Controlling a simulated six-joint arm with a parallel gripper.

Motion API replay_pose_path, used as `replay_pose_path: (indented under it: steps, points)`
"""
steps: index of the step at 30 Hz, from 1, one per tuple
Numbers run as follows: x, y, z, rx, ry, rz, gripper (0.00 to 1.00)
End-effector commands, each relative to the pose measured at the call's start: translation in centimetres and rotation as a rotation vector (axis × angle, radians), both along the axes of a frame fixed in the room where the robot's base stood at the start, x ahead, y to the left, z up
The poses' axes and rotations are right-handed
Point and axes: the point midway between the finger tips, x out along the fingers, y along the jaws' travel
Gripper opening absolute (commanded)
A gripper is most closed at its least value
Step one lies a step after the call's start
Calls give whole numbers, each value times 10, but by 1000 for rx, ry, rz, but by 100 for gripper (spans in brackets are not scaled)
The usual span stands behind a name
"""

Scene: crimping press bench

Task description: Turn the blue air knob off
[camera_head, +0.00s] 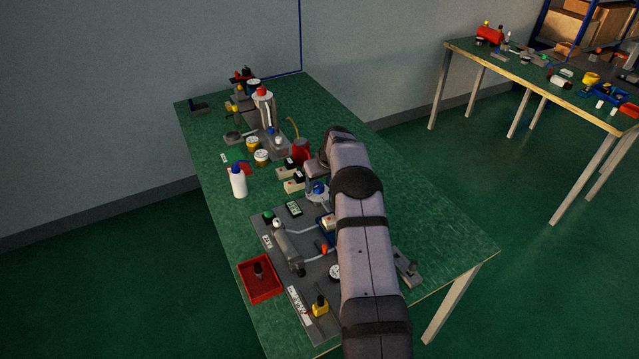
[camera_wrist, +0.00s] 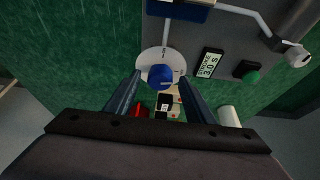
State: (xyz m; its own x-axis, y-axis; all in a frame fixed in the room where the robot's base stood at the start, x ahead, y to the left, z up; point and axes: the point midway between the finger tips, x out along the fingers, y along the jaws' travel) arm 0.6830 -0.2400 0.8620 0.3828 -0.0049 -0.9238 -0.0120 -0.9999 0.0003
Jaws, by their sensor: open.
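The blue air knob (camera_wrist: 161,77) sits on a round pale dial plate in the wrist view, with a small light mark on its face. In the head view the knob (camera_head: 319,187) shows just left of my arm, partly hidden by it. My gripper (camera_wrist: 158,82) is open, with one dark finger on each side of the knob in the wrist view. I cannot tell whether the fingers touch it. In the head view the fingers are mostly hidden by my wrist.
A grey panel (camera_head: 265,226) holds a timer display (camera_wrist: 210,63), a green button (camera_wrist: 247,71) and a grey cylinder (camera_head: 288,247). A white bottle with a blue cap (camera_head: 238,182), a red tray (camera_head: 260,278) and a red can (camera_head: 301,150) stand nearby. The table's right side is mostly clear.

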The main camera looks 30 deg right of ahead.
Motion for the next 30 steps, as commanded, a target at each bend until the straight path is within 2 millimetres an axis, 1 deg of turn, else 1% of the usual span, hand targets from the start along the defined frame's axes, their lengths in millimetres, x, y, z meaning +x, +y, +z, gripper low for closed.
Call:
replay_pose_path:
  steps: [2, 5, 6, 7, 8, 14, 24, 30]
  points:
    - [0, 0, 0, 0, 0, 0, 49]
    - [0, 0, 0, 0, 0, 0, 27]
    - [0, 0, 0, 0, 0, 0, 18]
    - [0, 0, 0, 0, 0, 0, 11]
    - [0, 0, 0, 0, 0, 0, 8]
    - [0, 0, 0, 0, 1, -19, 8]
    - [0, 2, 0, 0, 2, -213, 8]
    - [0, 1, 0, 0, 0, -265, 8]
